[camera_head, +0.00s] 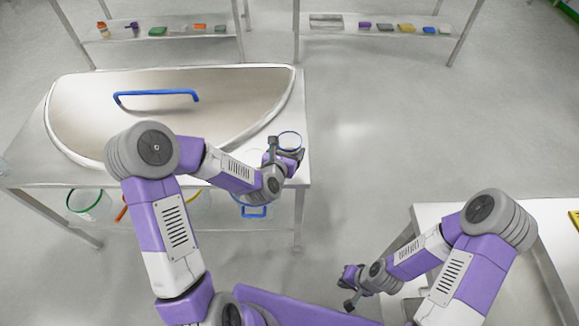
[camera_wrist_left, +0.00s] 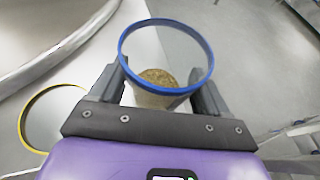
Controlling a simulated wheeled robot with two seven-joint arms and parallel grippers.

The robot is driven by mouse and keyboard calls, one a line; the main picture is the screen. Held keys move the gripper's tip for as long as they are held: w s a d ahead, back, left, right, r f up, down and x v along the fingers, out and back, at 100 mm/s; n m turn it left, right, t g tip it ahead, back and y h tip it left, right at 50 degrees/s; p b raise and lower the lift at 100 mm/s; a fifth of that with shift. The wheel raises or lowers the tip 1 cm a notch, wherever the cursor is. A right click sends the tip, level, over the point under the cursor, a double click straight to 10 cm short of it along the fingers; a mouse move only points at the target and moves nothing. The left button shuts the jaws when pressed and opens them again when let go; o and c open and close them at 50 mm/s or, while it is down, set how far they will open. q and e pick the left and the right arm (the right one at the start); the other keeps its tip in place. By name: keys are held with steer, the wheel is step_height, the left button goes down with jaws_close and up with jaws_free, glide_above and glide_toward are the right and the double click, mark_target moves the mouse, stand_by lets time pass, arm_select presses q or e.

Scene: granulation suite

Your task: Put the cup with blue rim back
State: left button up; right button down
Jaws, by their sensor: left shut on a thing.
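The cup with the blue rim (camera_head: 290,141) is a clear cup at the right end of the white table. In the left wrist view the cup (camera_wrist_left: 166,55) has brown granular material inside and stands between the two fingers. My left gripper (camera_head: 284,155) is shut on the cup; it also shows in the left wrist view (camera_wrist_left: 162,95). Whether the cup's base touches the table cannot be told. My right gripper (camera_head: 350,287) hangs low left of the right-hand white table, with nothing seen in it; its finger gap is too small to judge.
A second white table (camera_head: 550,215) stands right. Shelves (camera_head: 385,28) are behind.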

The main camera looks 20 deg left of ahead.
arm_select(q)
step_height(320, 180, down, 7)
steer(key=shift+r+b, duration=0.15)
steer(key=shift+b, duration=0.7)
steer(key=shift+r, duration=0.1)
steer(key=shift+f, duration=0.2)
steer(key=o, duration=1)
steer(key=shift+r, duration=0.1)
